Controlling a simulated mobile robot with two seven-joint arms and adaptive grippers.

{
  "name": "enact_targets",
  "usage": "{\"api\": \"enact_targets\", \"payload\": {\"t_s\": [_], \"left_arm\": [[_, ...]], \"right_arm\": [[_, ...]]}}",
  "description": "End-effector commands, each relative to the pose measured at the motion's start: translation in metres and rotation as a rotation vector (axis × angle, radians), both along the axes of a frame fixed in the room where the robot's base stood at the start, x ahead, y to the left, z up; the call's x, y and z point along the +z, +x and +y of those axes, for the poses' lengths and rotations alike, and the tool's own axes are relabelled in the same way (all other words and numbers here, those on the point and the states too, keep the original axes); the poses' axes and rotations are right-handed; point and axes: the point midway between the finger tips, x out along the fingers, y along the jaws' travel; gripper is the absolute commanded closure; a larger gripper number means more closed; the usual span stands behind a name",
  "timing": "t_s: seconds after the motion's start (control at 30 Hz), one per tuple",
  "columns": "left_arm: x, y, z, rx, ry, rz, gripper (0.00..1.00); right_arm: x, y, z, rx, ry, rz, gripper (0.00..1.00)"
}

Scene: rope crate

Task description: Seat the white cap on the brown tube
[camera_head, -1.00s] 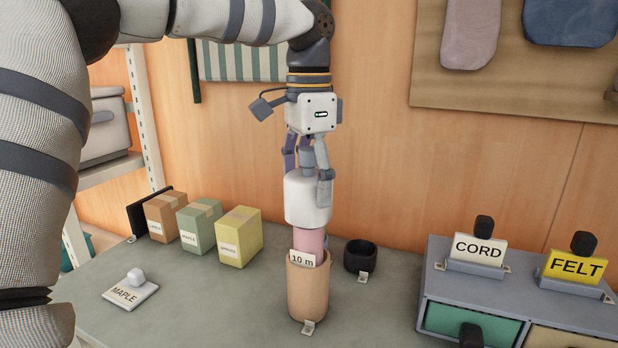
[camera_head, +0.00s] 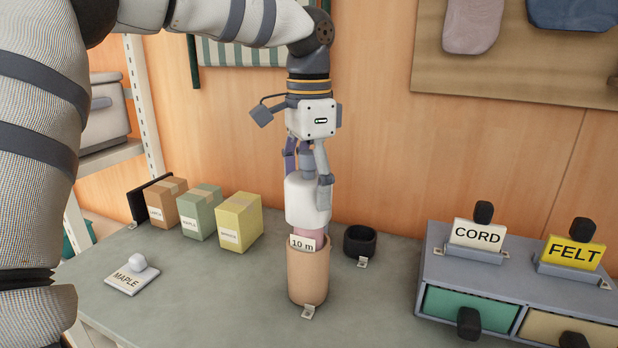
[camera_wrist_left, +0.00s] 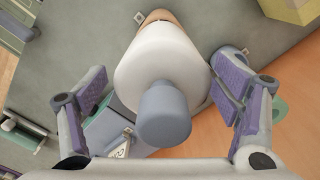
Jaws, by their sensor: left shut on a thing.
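The white cap (camera_head: 308,203) is a rounded cylinder, held upright above the brown tube (camera_head: 308,275), which stands on the bench. A short pink section (camera_head: 303,233) shows between the cap and the tube's rim, so the cap's lower edge is above that rim. My left gripper (camera_head: 307,178) points down and is shut on the cap from above. In the left wrist view, the cap (camera_wrist_left: 160,60) has a blue-grey knob (camera_wrist_left: 164,115) facing the camera, between the fingers. The brown tube (camera_wrist_left: 155,15) is mostly hidden behind the cap there. My right gripper is not in view.
A black cup (camera_head: 360,241) stands just right of the tube. Several boxes, including a yellow one (camera_head: 240,222), stand left. A MAPLE tag (camera_head: 132,279) lies front left. A grey drawer unit (camera_head: 520,280) stands right. The bench in front of the boxes is mostly clear.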

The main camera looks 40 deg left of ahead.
Motion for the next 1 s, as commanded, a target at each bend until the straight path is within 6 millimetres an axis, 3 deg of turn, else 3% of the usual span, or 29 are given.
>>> {"api": "enact_targets", "payload": {"t_s": [1.0], "left_arm": [[-0.027, 0.000, 0.000, 0.000, 0.000, 0.000, 0.54]], "right_arm": [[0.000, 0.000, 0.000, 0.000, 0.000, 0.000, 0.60]]}}
